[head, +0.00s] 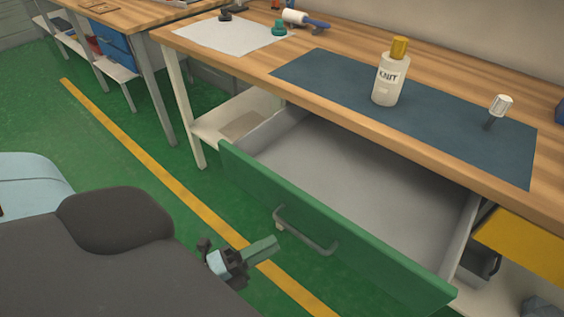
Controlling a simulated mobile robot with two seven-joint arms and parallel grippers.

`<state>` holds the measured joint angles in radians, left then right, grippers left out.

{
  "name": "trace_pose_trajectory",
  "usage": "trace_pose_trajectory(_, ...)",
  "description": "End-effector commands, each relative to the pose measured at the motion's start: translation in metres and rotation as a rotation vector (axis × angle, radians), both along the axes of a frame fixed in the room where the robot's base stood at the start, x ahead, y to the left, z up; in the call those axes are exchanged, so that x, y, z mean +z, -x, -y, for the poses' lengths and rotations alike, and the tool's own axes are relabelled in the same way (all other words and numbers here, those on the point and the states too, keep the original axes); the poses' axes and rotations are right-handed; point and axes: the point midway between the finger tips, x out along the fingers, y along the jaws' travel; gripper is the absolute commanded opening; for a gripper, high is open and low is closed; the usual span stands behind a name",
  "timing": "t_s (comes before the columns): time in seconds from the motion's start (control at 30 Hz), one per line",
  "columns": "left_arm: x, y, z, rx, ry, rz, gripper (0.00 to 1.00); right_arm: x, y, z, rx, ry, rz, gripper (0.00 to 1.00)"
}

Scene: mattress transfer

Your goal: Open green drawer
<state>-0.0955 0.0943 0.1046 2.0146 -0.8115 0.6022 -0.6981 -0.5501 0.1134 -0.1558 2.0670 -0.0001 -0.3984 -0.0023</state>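The green drawer (330,232) under the wooden workbench is pulled well out, and its grey inside looks empty. Its grey bar handle (307,241) is on the green front. My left gripper (264,249) is in front of the drawer, its teal fingertips close to the left end of the handle. The bar does not appear to be between the fingers. From this angle I cannot tell whether the fingers are apart or together. My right gripper is not in view.
The workbench (225,62) carries a blue mat (330,72) with a white yellow-capped bottle (389,80) and a small white-headed item (500,105). A yellow drawer (520,244) is at right. Green floor with a yellow line (135,152) is clear at left.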

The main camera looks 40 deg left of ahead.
Motion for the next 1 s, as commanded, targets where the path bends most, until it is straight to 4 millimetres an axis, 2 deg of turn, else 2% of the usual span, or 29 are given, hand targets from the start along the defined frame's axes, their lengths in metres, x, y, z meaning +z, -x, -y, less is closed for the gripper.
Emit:
trace_pose_trajectory(0.2, -0.004, 0.019, -0.008, 0.000, 0.002, -0.001, 0.32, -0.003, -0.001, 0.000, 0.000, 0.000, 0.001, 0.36)
trace_pose_trajectory(0.83, -0.004, 0.020, -0.009, 0.000, 0.004, -0.002, 0.32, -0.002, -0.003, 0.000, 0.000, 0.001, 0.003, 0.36)
trace_pose_trajectory(1.0, -0.019, 0.027, -0.014, 0.056, 0.127, -0.115, 0.32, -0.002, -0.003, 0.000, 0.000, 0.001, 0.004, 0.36)
